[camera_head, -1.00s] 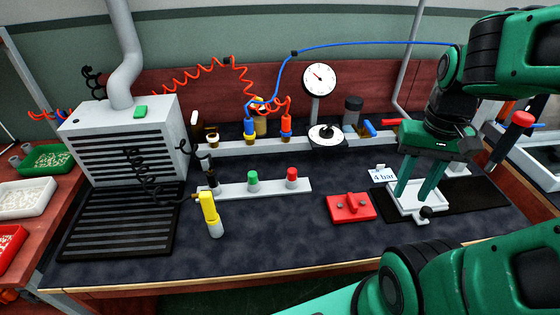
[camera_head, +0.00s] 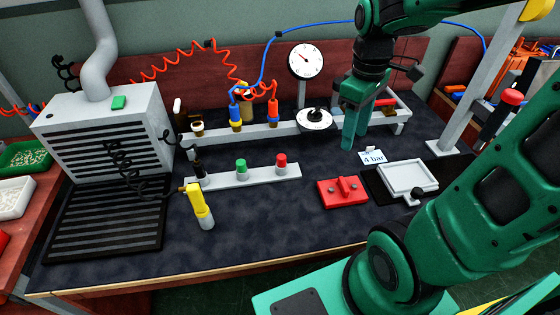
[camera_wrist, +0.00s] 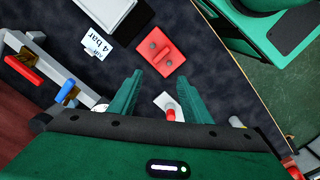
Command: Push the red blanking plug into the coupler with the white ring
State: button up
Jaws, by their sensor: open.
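The red blanking plug (camera_head: 281,161) stands upright at the right end of a short grey rail, beside a green plug (camera_head: 241,167). In the wrist view the red plug (camera_wrist: 171,115) shows beyond and between my fingers. The coupler with the white ring (camera_head: 197,129) appears to be the brass one at the left of the long back rail. It is small, and its opening cannot be made out. My gripper (camera_head: 354,140) is open, empty and pointing down, right of the red plug and near the back rail. Its fingers also show in the wrist view (camera_wrist: 160,80).
Couplers with blue (camera_head: 235,112) and red (camera_head: 273,112) hoses stand on the back rail (camera_head: 265,131). A dial gauge (camera_head: 306,61), a red block (camera_head: 342,192), a "4 bar" sign (camera_head: 373,157) and a white tray (camera_head: 407,176) are nearby. The front middle mat is clear.

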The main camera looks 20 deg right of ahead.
jog(key=w+a+f+n, duration=0.2)
jog(key=w+a+n, duration=0.4)
jog(key=w+n, duration=0.1)
jog(key=n, duration=0.7)
send_over(281, 156)
jog(key=f, duration=0.7)
jog(key=shift+s+a+f, duration=0.2)
jog(key=shift+s+f, duration=0.1)
jog(key=shift+s, duration=0.05)
jog(key=shift+w+d+f, duration=0.1)
jog(key=shift+w+f, duration=0.1)
jog(key=shift+f, duration=1.15)
jog(key=shift+w+d+f, duration=0.1)
jog(key=shift+w+f, duration=0.05)
jog(key=shift+f, duration=1.15)
grip_shut()
